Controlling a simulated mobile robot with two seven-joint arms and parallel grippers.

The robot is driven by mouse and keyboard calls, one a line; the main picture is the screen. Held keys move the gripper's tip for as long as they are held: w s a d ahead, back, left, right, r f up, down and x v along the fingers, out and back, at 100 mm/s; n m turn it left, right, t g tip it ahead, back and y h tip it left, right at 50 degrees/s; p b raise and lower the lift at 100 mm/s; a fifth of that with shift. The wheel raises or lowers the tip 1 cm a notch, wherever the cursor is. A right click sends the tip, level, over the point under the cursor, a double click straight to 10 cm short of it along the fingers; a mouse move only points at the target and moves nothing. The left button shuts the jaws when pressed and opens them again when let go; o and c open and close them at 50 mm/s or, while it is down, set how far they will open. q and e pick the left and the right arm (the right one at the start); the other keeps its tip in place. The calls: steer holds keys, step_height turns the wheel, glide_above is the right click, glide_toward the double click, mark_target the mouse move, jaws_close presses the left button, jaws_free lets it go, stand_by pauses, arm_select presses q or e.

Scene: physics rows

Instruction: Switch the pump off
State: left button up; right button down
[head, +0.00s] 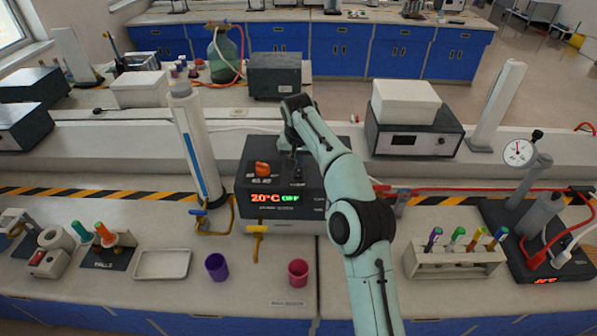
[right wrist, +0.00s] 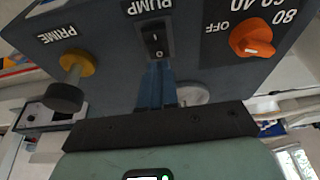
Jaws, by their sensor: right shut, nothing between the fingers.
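The pump unit (head: 285,215) is a dark box on the bench, its front display showing 20°C in red and OFF in green. My right gripper (head: 297,160) is over the unit's top panel, and the arm covers part of it. In the right wrist view, the black rocker switch (right wrist: 155,38) sits under the label PUMP. My right gripper (right wrist: 158,72) is shut and empty, with its blue-grey fingers just below the switch. I cannot tell whether they touch it. My left gripper is not in view.
An orange dial (right wrist: 252,38) with an OFF mark and a yellow-and-black PRIME knob (right wrist: 70,85) flank the switch. A tall white column (head: 196,150) stands left of the unit. Purple (head: 216,267) and pink (head: 298,272) cups stand in front; a tube rack (head: 455,262) is to the right.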

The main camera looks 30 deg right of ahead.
mark_target(298, 170)
steer(key=shift+w+r, duration=0.25)
steer(key=shift+r, duration=0.8)
steer(key=shift+w+d+v, duration=0.15)
steer(key=shift+v, duration=0.75)
steer(key=shift+w+d+v, duration=0.15)
steer(key=shift+v, duration=0.75)
steer(key=shift+r, duration=0.1)
